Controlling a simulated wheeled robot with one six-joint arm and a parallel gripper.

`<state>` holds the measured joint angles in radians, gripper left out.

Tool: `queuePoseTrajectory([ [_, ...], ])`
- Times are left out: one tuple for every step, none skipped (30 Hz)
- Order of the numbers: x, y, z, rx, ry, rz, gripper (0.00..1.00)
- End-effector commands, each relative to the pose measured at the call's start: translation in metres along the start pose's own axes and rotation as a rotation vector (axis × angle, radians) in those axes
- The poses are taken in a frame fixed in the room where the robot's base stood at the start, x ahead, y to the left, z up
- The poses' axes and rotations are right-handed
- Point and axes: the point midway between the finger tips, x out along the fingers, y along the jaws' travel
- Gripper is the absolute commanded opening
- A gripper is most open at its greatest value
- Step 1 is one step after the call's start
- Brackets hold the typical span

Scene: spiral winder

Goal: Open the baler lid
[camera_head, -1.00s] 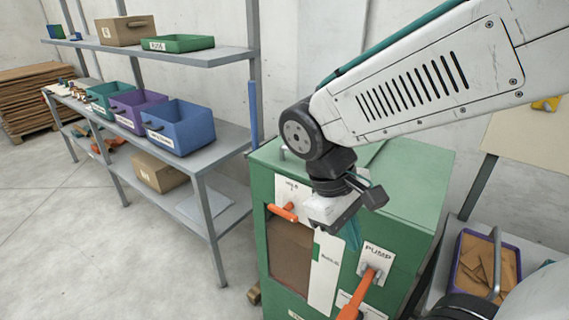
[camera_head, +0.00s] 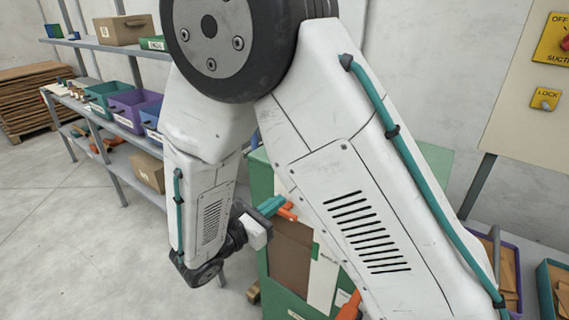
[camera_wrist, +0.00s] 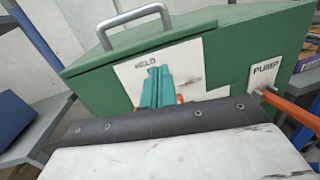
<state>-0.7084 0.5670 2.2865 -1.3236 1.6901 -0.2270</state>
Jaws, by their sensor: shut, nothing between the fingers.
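The green baler (camera_head: 262,185) stands at centre, largely hidden behind my arm in the head view. Its green lid (camera_wrist: 230,20) looks closed in the wrist view, with a grey bar handle (camera_wrist: 132,24) at its left. A white label (camera_wrist: 203,70) reading "HELD" is on the front. My gripper (camera_head: 270,206) has its teal fingers shut and empty, pointing at this label. They are at or just in front of an orange lever (camera_head: 287,212), which they mostly hide in the wrist view (camera_wrist: 180,98). Contact cannot be told.
An orange pump lever (camera_wrist: 290,108) sticks out at the baler's right, below a "PUMP" sign (camera_wrist: 264,72). A shelf rack with bins (camera_head: 130,108) stands at left. A panel with a yellow lock switch (camera_head: 545,98) is at right. The floor at front left is clear.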

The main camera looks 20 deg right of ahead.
Motion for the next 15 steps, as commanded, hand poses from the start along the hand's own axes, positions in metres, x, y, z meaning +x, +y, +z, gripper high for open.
queuePoseTrajectory([
  [-0.002,0.013,0.002,-0.015,-0.04,0.05,0.0],
  [-0.002,0.02,0.005,-0.017,-0.06,0.076,0.0],
  [-0.003,0.028,0.012,-0.015,-0.084,0.104,0.0],
  [-0.004,0.033,0.016,-0.015,-0.099,0.122,0.0],
  [-0.005,0.036,0.019,-0.015,-0.113,0.137,0.0],
  [-0.006,0.039,0.022,-0.018,-0.128,0.15,0.0],
  [-0.006,0.041,0.024,-0.021,-0.137,0.157,0.0],
  [-0.005,0.041,0.026,-0.026,-0.146,0.16,0.0],
  [-0.003,0.041,0.027,-0.032,-0.151,0.156,0.0],
  [0.0,0.041,0.028,-0.034,-0.151,0.154,0.0],
  [0.003,0.042,0.028,-0.035,-0.15,0.153,0.0],
  [0.009,0.042,0.029,-0.034,-0.149,0.152,0.0],
  [0.013,0.043,0.029,-0.034,-0.149,0.151,0.0],
  [0.018,0.043,0.03,-0.034,-0.149,0.151,0.0],
  [0.025,0.044,0.031,-0.034,-0.149,0.15,0.0],
])
